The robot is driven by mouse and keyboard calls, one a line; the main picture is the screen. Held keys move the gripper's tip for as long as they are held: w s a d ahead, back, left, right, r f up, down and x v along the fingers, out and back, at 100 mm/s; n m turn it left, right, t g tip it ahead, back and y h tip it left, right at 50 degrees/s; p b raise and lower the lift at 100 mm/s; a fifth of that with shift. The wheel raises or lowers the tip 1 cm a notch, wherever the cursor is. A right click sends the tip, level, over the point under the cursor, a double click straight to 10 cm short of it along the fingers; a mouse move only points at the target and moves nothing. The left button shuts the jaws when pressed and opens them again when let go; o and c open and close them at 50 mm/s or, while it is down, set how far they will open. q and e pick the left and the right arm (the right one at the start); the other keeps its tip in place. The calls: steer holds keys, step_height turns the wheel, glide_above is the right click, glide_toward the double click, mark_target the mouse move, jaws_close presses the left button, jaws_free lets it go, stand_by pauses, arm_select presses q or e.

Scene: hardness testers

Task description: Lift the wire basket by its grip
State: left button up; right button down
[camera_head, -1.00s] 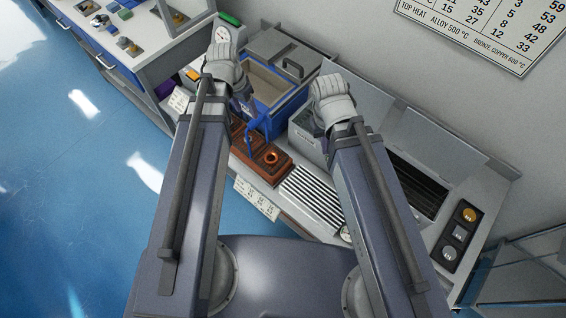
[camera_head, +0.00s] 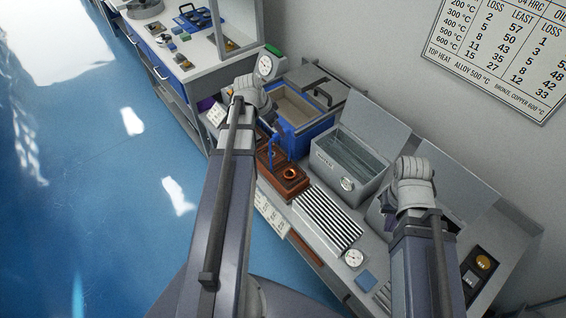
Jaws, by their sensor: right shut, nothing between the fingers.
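I cannot make out a wire basket or its grip for certain. A grey open tank (camera_head: 325,163) with a raised lid stands mid-bench, with a clear, glassy-looking filling inside. A second grey unit with a raised lid (camera_head: 462,172) stands to its right, and my right arm covers much of its opening. My right gripper (camera_head: 389,220) shows only in small part, dark, beside my pale wrist joint at this unit's left side. It is shut and holds nothing.
A blue tank (camera_head: 294,146) with a grey lid stands behind my left arm. In front are a brown block (camera_head: 290,181), a ribbed grey rack (camera_head: 325,219) and a round gauge (camera_head: 354,258). A wall chart (camera_head: 500,50) hangs behind. Blue floor lies open at left.

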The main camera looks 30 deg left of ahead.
arm_select(q)
steer(key=shift+b+x, duration=3.25)
steer(key=shift+x, duration=0.55)
steer(key=shift+r, duration=0.1)
jaws_close()
steer(key=shift+d, duration=0.1)
